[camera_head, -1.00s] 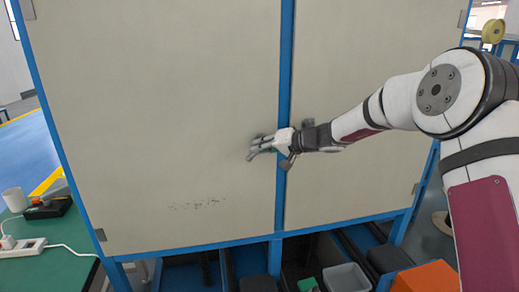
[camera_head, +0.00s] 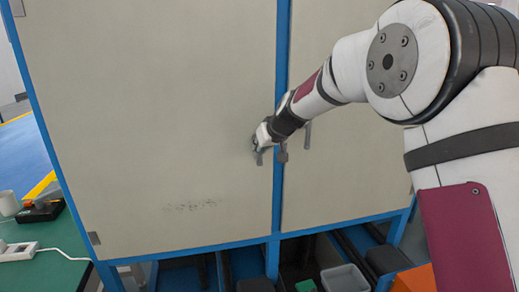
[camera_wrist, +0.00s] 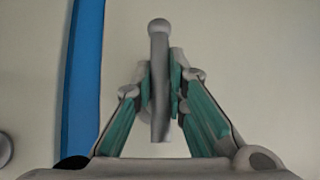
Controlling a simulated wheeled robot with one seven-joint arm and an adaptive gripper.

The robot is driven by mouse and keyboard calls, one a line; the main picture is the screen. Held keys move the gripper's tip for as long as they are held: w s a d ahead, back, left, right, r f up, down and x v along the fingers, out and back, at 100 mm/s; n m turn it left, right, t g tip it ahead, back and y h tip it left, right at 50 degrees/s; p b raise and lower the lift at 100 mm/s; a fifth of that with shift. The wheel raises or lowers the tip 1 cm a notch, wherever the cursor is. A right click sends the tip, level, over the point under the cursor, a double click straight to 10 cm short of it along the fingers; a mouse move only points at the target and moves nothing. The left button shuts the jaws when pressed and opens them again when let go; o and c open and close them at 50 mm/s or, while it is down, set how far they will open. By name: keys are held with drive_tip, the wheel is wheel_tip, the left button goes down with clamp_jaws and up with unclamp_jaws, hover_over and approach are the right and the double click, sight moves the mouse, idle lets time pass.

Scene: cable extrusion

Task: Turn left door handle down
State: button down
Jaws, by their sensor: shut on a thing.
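The left door handle (camera_head: 260,158) is a grey lever near the right edge of the left door (camera_head: 150,120). Its visible end points down in the head view. My gripper (camera_head: 259,146) is at the handle, with its fingers partly hidden by my wrist. In the wrist view the handle (camera_wrist: 159,95) runs lengthwise between the green-padded fingers of my gripper (camera_wrist: 162,95). The pads are closed on both sides of it. Its round pivot end shows beyond the fingertips.
A blue post (camera_head: 279,100) separates the left door from the right door (camera_head: 345,170). The right door has its own grey handle (camera_head: 307,136), close to my forearm. Bins (camera_head: 345,278) stand below the cabinet. A green table (camera_head: 50,240) is at the left.

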drive_tip(key=shift+d+h, duration=0.2)
drive_tip(key=shift+h, duration=0.1)
idle(0.4)
drive_tip(key=c, duration=1.6)
unclamp_jaws()
drive_tip(key=shift+o, duration=0.2)
drive_tip(key=shift+s+r, duration=0.1)
drive_tip(key=shift+r, duration=0.1)
drive_tip(key=v, duration=1.1)
drive_tip(key=shift+s, duration=0.25)
drive_tip(key=shift+d+r, duration=0.1)
